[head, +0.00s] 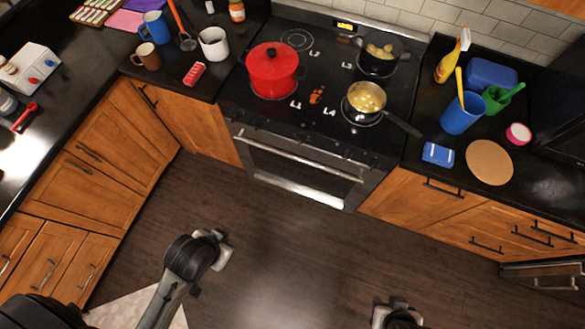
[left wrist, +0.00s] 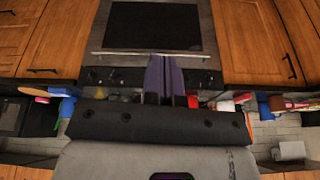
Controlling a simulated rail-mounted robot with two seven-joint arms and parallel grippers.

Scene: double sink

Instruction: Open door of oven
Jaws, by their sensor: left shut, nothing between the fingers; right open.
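The oven (head: 300,160) is built into the cabinets below the cooktop, with a dark front and a long metal handle bar (head: 300,153). Its door looks closed. In the left wrist view, which is upside down, the oven door (left wrist: 155,25) fills the top middle, with the handle bar (left wrist: 125,54) across it. My left gripper (left wrist: 168,60) is shut and empty, its fingertips overlapping the handle in that view. In the head view, my left gripper (head: 222,250) is over the floor, clear of the oven. My right gripper (head: 398,310) is open at the bottom edge, away from the oven.
The cooktop holds a red pot (head: 272,70), a pan (head: 367,98) with its handle toward the right, and a dark pot (head: 379,55). Wooden cabinets (head: 110,160) flank the oven on the left and right (head: 410,195). The dark floor (head: 290,235) before the oven is clear.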

